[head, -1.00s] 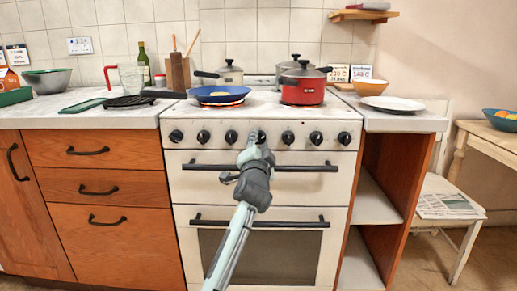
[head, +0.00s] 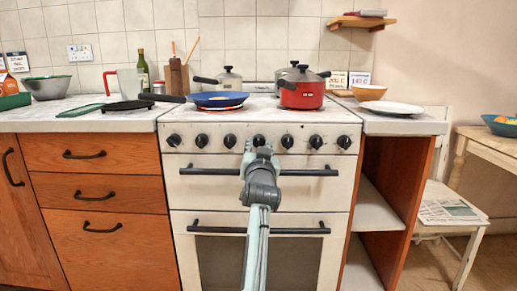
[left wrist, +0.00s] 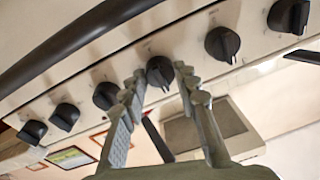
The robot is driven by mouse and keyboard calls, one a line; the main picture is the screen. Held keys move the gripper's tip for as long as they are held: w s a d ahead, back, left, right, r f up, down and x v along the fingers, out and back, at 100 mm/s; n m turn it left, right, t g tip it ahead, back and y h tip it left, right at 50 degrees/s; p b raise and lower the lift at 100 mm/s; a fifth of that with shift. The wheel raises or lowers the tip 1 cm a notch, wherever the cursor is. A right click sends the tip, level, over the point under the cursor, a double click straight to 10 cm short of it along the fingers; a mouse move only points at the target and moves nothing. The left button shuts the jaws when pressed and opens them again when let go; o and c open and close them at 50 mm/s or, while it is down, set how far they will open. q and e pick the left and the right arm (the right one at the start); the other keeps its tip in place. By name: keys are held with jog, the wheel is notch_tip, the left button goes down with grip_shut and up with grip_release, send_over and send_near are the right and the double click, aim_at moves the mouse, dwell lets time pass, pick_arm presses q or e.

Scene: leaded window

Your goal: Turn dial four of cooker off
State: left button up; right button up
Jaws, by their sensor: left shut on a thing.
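The white cooker (head: 200,180) stands in the middle of the head view with a row of several black dials along its front panel. My left gripper (head: 257,149) is at the middle dial, the fourth from the left (head: 259,140). In the left wrist view, the fingers of my left gripper (left wrist: 160,78) lie on both sides of this dial (left wrist: 159,70) and are shut on it. Other dials (left wrist: 222,43) show free on either side. My right gripper is not in view.
A blue pan (head: 218,99) sits over a glowing red ring. A red pot (head: 302,95) and other pots stand on the hob. Black oven handles (head: 215,171) cross the front below the dials. Wooden drawers (head: 95,150) are left, open shelves (head: 378,212) right.

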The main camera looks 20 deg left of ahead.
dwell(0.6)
pick_arm(q)
jog(key=o, duration=1.2)
jog(key=shift+c, duration=0.2)
jog(key=shift+s, duration=0.1)
jog(key=v, duration=0.7)
jog(key=shift+s, duration=0.15)
jog(key=shift+d, duration=0.1)
